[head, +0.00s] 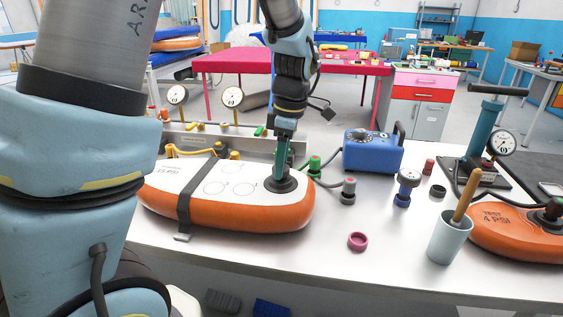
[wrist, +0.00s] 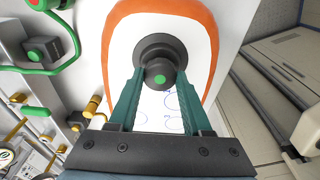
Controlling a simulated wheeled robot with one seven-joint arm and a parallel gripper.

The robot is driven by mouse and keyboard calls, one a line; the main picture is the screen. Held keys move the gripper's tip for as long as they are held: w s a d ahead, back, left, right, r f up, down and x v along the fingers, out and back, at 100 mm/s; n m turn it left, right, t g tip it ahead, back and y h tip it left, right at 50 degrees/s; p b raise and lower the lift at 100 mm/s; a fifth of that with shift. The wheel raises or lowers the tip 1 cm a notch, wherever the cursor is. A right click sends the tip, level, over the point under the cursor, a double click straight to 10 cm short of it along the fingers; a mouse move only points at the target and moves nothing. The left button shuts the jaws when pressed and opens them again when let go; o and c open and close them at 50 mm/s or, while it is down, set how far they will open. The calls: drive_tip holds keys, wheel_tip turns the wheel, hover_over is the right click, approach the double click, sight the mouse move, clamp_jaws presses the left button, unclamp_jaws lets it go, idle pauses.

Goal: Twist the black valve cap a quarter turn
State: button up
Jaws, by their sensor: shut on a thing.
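The black valve cap (wrist: 160,73) with a green dot on top sits on a round black valve base (wrist: 148,48) at the end of the orange-and-white inflatable board (wrist: 215,18). In the head view the board (head: 230,215) lies flat on the table with a black strap (head: 186,200) across it. My gripper (wrist: 157,74) points down at the valve, its two green fingers shut on the cap from both sides. In the head view my gripper (head: 283,165) stands over the valve base (head: 283,185) and hides most of the cap.
Right of the board stand a green-topped fitting (head: 314,165), a grey-and-red fitting (head: 348,190) and a blue pump box (head: 372,152). A magenta ring (head: 358,241) lies in front. A grey cup (head: 450,240) and a second orange board (head: 500,232) are farther right.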

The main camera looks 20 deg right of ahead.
clamp_jaws()
drive_tip(key=shift+r+n+p, duration=0.1)
drive_tip(key=shift+n+p, duration=0.35)
drive_tip(key=shift+n, duration=0.15)
drive_tip(key=shift+n+g+p, duration=0.3)
drive_tip(key=shift+n+p, duration=1)
drive_tip(key=shift+n, duration=0.6)
drive_tip(key=shift+n+p, duration=2.05)
drive_tip(key=shift+n, duration=0.15)
drive_tip(key=shift+n+g, duration=0.3)
drive_tip(key=shift+n+p, duration=0.5)
drive_tip(key=shift+p, duration=0.3)
